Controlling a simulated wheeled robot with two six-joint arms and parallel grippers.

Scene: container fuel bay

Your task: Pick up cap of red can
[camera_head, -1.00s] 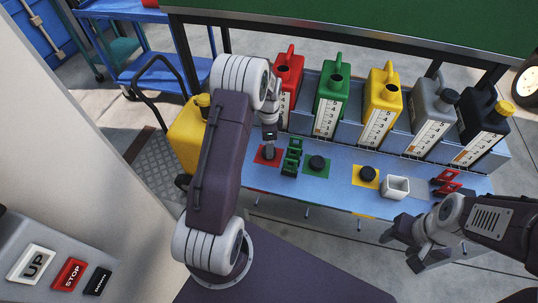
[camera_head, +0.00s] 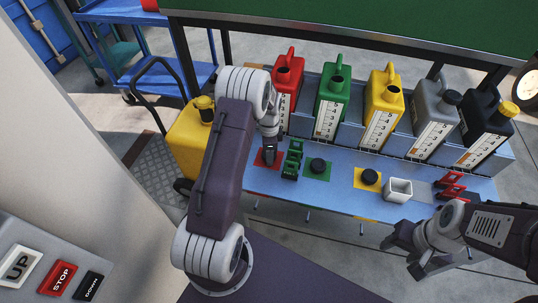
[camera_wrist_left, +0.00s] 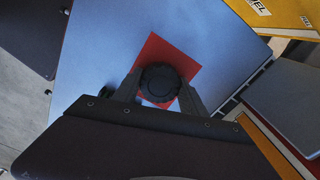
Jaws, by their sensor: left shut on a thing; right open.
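The red can (camera_head: 288,78) stands at the left end of the row, its top opening uncovered. Its dark round cap (camera_wrist_left: 160,82) is between my left gripper's fingers in the left wrist view, over a red square (camera_wrist_left: 181,58). My left gripper (camera_head: 270,152) points down at this red square in the head view and is shut on the cap. The head view hardly shows the cap, and I cannot tell whether it still touches the square. My right gripper (camera_head: 401,256) is open and empty, in front of the bench at the right.
Green (camera_head: 332,100), yellow (camera_head: 383,105), grey (camera_head: 434,120) and black (camera_head: 483,130) cans stand along the back of the blue bench (camera_head: 335,190).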

